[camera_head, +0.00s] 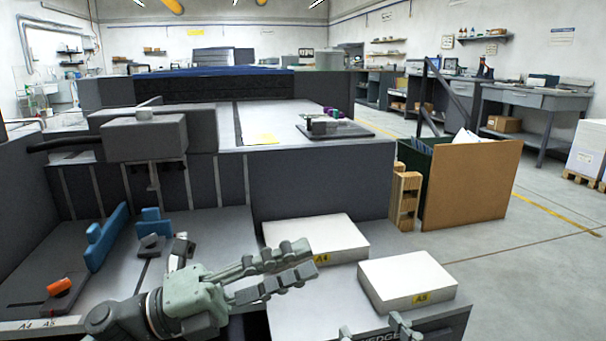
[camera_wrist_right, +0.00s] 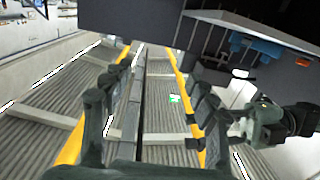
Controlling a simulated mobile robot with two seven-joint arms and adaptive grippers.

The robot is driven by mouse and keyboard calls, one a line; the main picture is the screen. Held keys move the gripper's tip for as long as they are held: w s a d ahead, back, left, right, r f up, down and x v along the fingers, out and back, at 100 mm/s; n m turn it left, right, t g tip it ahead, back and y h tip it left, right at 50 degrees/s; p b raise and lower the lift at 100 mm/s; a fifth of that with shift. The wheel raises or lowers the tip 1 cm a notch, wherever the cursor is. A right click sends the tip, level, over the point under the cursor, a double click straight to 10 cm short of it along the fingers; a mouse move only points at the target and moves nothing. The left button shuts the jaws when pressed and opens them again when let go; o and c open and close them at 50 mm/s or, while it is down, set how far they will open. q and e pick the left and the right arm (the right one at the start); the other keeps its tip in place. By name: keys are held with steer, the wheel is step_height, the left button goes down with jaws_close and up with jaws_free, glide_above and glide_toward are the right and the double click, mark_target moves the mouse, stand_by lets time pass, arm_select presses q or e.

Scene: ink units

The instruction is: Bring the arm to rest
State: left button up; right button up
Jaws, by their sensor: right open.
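My left gripper (camera_head: 304,262) reaches in from the lower left of the head view, above the grey surface in front of the white A4 stack (camera_head: 330,238). Its two fingers lie close together, seen side-on, and I see nothing held between them. Whether they are parted is unclear. Its arm also shows at the right of the right wrist view. My right gripper (camera_head: 377,330) shows only its fingertips at the bottom of the head view, just in front of the white A5 stack (camera_head: 408,280). In the right wrist view its fingers (camera_wrist_right: 160,105) are wide apart and empty.
Blue blocks (camera_head: 104,238) and an orange piece (camera_head: 60,287) sit in the left bay. A dark partition (camera_head: 320,186) stands behind the stacks. A brown panel (camera_head: 466,184) and wooden pieces (camera_head: 405,198) stand to the right. Open floor (camera_head: 530,275) lies further right.

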arm_select(q)
steer(key=s+a+f+n+t+y+p, duration=0.1)
steer(key=a+f+n+t+y+p, duration=0.1)
steer(key=a+f+n+y, duration=0.55)
steer(key=s+a+f+n+t+y+p, duration=0.15)
steer(key=f+n+y, duration=0.35)
steer(key=f+n, duration=0.7)
steer(key=a+f+n+t+y+p, duration=0.25)
steer(key=a+f+n+y, duration=0.3)
steer(key=n, duration=0.85)
arm_select(e)
steer(key=d+f+g+h+b, duration=0.1)
steer(key=d+f+g+h, duration=0.35)
steer(key=f, duration=0.95)
arm_select(q)
steer(key=s+a+f+n+g+y+p, duration=0.1)
steer(key=s+a+f+g+y+p, duration=0.3)
steer(key=s+a+f+g, duration=0.4)
steer(key=s+a+f, duration=0.3)
steer(key=s+f, duration=0.1)
steer(key=f, duration=0.1)
steer(key=shift+p, duration=0.4)
arm_select(e)
steer(key=s+d+f+m+g+h, duration=0.2)
steer(key=s+d+f+g, duration=0.7)
steer(key=s+d+f, duration=0.3)
steer(key=shift+s+d+f, duration=0.25)
steer(key=shift+f, duration=0.25)
arm_select(q)
steer(key=shift+n, duration=0.25)
